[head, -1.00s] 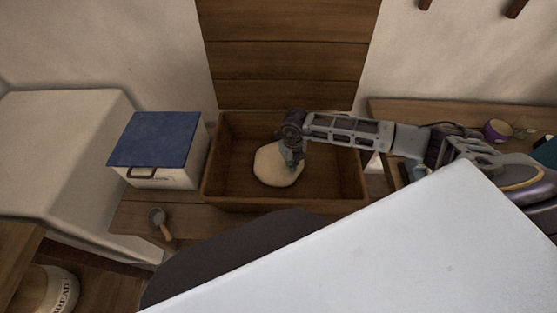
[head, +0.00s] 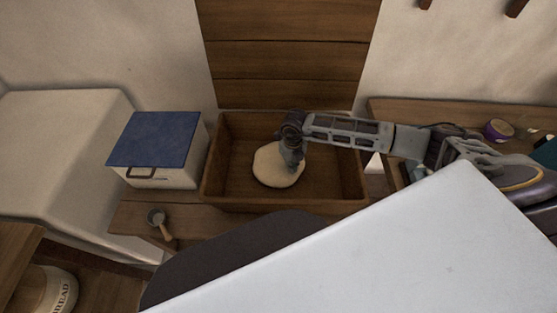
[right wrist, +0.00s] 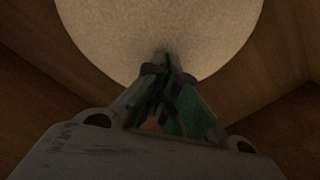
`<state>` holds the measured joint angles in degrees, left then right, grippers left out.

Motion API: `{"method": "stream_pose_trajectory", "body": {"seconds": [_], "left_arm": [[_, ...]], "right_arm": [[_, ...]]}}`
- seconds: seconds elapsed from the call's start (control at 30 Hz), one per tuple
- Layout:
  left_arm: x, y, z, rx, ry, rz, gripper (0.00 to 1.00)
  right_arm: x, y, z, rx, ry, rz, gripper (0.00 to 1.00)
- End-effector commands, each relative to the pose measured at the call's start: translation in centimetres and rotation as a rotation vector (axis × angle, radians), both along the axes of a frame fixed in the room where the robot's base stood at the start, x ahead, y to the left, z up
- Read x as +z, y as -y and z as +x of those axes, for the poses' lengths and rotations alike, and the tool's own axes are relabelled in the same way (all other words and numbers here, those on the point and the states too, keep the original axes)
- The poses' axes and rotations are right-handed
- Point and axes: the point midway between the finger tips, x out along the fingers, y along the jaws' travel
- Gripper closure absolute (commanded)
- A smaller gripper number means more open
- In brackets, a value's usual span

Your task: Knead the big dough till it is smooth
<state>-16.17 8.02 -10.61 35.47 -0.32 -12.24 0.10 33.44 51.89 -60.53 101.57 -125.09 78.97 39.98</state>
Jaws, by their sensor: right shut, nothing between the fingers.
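The big dough (head: 272,172) is a pale, rounded lump inside a wooden trough (head: 228,200), left of the trough's middle. My right gripper (head: 294,168) reaches in from the right and points down at the dough's right part. In the right wrist view the dough (right wrist: 150,30) fills the top of the picture. There the right gripper's fingertips (right wrist: 165,62) are together with nothing between them, at the dough; whether they press into it I cannot tell. My left gripper is not in view.
A white box with a blue lid (head: 155,140) stands left of the trough. A small scoop with a wooden handle (head: 160,222) lies in front of that box. A purple cup (head: 497,130) stands at the far right. A bread crock (head: 55,290) is at the lower left.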

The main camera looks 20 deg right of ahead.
Motion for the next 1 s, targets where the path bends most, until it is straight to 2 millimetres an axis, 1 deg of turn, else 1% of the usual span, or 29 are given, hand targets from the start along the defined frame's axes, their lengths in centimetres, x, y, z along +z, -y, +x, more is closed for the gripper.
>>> {"method": "stream_pose_trajectory", "body": {"seconds": [0.27, 0.47, 0.67, 1.0], "left_arm": [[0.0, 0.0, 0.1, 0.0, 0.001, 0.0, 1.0], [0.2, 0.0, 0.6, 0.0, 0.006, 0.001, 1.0], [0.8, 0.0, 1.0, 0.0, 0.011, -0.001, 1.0], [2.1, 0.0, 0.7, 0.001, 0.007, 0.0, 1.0]], "right_arm": [[0.0, 0.0, 0.0, 0.0, -0.001, 0.0, 1.0], [0.1, 0.0, 0.0, 0.0, -0.001, 0.0, 1.0], [1.1, 0.0, 0.0, 0.0, 0.0, 0.0, 1.0], [3.0, 0.0, 0.0, 0.0, 0.0, 0.0, 1.0]]}}
